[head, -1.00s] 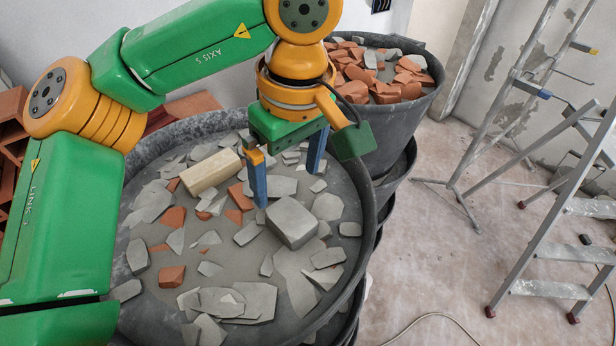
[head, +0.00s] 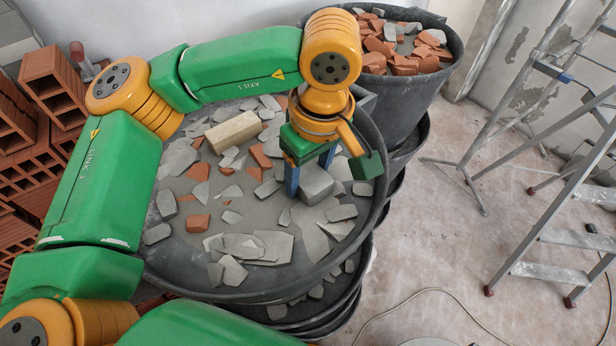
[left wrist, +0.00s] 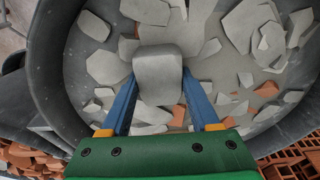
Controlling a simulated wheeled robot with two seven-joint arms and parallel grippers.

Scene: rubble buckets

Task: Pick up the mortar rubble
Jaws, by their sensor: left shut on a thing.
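The mortar rubble is a grey, rounded block (head: 318,184) at the right of the near dark bucket (head: 372,128), among flat grey pieces and brick bits. My left gripper (head: 307,177) reaches down over it, one blue finger on each side. The left wrist view shows the block (left wrist: 158,76) between the two finger ends of the gripper (left wrist: 158,80), which is shut on it. I cannot tell whether the block is clear of the pieces under it. My right gripper is not in view.
A pale wooden block (head: 233,131) lies in the same bucket, behind and left. A second bucket (head: 412,98) with brick rubble stands behind. Hollow bricks (head: 60,85) are stacked at the left. A stepladder (head: 565,205) stands on the right, with open floor before it.

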